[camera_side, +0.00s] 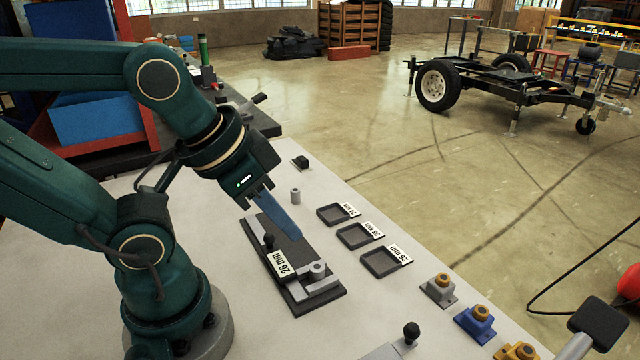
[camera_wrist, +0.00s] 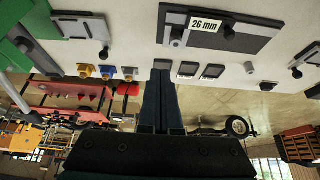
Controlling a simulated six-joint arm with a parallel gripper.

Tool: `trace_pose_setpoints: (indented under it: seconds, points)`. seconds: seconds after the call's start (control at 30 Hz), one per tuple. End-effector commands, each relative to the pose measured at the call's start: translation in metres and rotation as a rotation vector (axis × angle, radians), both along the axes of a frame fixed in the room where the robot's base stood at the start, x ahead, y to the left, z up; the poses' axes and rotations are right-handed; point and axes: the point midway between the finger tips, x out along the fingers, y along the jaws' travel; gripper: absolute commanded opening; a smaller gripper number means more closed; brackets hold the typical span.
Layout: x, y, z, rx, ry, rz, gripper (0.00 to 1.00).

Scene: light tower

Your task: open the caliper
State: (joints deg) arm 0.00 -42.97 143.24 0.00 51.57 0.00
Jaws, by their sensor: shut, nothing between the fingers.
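The caliper (camera_side: 258,228) is a dark, flat base lying on the white table, with grey metal parts. It carries a white "26 mm" label (camera_side: 283,266), a black knob (camera_side: 268,241) and a small grey ring (camera_side: 317,268) near its front end. In the wrist view the caliper (camera_wrist: 245,42) lies at the top, with its knob (camera_wrist: 229,33) beside the label. My gripper (camera_side: 297,236) is shut and empty. Its blue fingers overlap the caliper's back edge in the side view. In the wrist view the fingertips (camera_wrist: 162,72) show apart from the caliper.
Three labelled dark trays (camera_side: 357,236) stand right of the caliper. Grey, blue (camera_side: 475,322) and yellow blocks line the right edge. A black-knobbed lever (camera_side: 410,333) is at the front.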

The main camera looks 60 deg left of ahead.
Motion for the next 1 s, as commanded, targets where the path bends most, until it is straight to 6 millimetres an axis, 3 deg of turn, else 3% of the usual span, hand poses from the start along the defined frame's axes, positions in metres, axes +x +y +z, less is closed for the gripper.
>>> trace_pose_setpoints:
  seconds: [0.3, 0.33, 0.4, 0.47, 0.57, 0.77, 1.0]
  points:
    - [0.0, 0.0, 0.0, 0.0, 0.0, 0.0, 0.0]
    - [0.0, 0.0, 0.0, 0.0, 0.0, 0.0, 0.08]
    - [0.0, 0.0, 0.0, -0.004, 0.0, 0.008, 0.34]
    - [0.0, 0.0, 0.0, -0.017, 0.001, 0.031, 0.54]
    - [0.001, 0.0, 0.003, -0.06, -0.005, 0.112, 0.54]
    - [0.016, 0.018, 0.001, -0.195, 0.072, 0.497, 0.54]
    - [0.033, 0.069, -0.021, -0.322, 0.215, 1.088, 0.54]
